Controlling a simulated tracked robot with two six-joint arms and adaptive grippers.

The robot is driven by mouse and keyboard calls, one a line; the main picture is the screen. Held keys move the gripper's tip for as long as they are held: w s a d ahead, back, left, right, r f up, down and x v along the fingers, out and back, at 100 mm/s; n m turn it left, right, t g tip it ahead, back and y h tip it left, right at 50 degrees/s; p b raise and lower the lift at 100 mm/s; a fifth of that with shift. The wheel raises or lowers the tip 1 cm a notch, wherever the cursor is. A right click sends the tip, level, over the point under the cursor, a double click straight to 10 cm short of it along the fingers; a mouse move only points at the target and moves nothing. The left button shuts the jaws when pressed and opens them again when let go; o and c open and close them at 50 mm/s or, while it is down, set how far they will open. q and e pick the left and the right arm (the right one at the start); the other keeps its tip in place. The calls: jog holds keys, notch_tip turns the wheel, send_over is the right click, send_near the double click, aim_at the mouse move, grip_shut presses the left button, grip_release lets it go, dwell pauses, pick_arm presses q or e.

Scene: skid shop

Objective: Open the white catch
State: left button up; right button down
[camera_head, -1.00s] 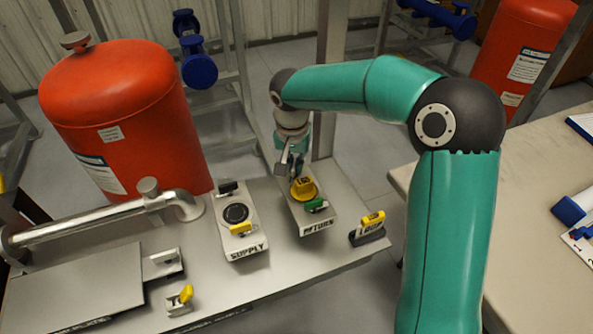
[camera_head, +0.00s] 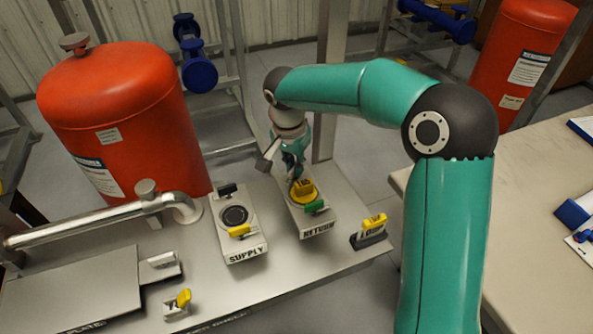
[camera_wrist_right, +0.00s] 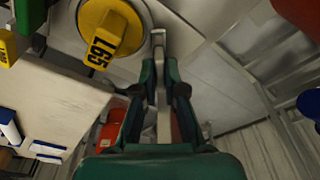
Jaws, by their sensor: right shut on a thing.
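My right gripper (camera_head: 292,177) is at the back of the RETURN block (camera_head: 318,227), behind its yellow knob (camera_head: 303,190). In the right wrist view, the fingers (camera_wrist_right: 160,72) are shut on a slim pale bar, which looks like the white catch (camera_wrist_right: 159,46). The bar runs between the fingers, beside the round base of the yellow knob (camera_wrist_right: 112,28). In the head view my gripper hides this bar, so I cannot tell its angle there. My left gripper is not in view.
The SUPPLY block (camera_head: 245,254) stands left of the RETURN block, with a yellow lever (camera_head: 239,231). A green lever (camera_head: 315,206) is in front of the yellow knob. A metal pipe (camera_head: 90,221) and red tank (camera_head: 120,120) are at the left.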

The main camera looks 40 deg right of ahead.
jog(key=m, duration=0.2)
jog(key=shift+f+m+g+b, duration=0.1)
jog(key=shift+m+g+b, duration=0.2)
jog(key=shift+b, duration=0.05)
jog(key=shift+m, duration=0.4)
jog(key=shift+a+m+g, duration=0.1)
jog(key=shift+m+g, duration=0.2)
jog(key=shift+m, duration=1.5)
jog(key=c, duration=1.3)
grip_release()
jog(key=shift+m, duration=0.3)
jog(key=shift+o, duration=0.2)
